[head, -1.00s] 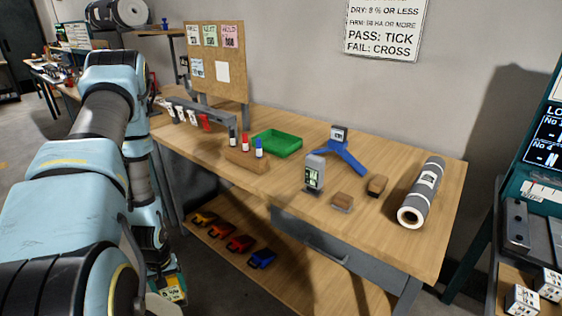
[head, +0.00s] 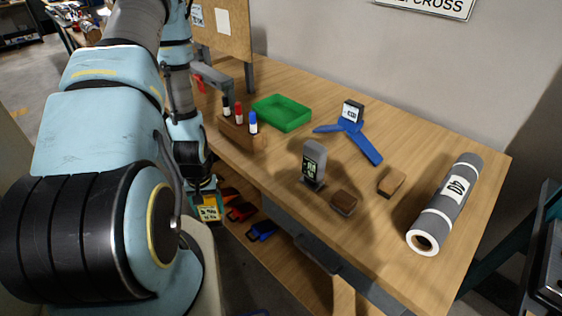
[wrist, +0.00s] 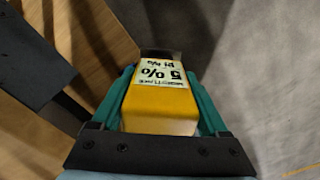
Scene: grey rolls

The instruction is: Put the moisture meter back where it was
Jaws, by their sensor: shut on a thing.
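The moisture meter is a yellow block with a pale display reading 5 % (wrist: 160,112). In the wrist view my gripper (wrist: 162,85) is shut on it, with a teal finger along each side. In the head view the meter (head: 209,210) hangs low beside the front left edge of the workbench (head: 400,135), apart from the top. My arm hides part of the gripper there. The picture does not mark which spot the meter came from.
On the bench are a green tray (head: 283,112), a marker block (head: 240,138), a grey upright device (head: 313,165), a blue tripod stand (head: 360,140), two brown blocks (head: 391,181) and a grey roll (head: 447,200). Coloured tools (head: 262,231) lie on the lower shelf.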

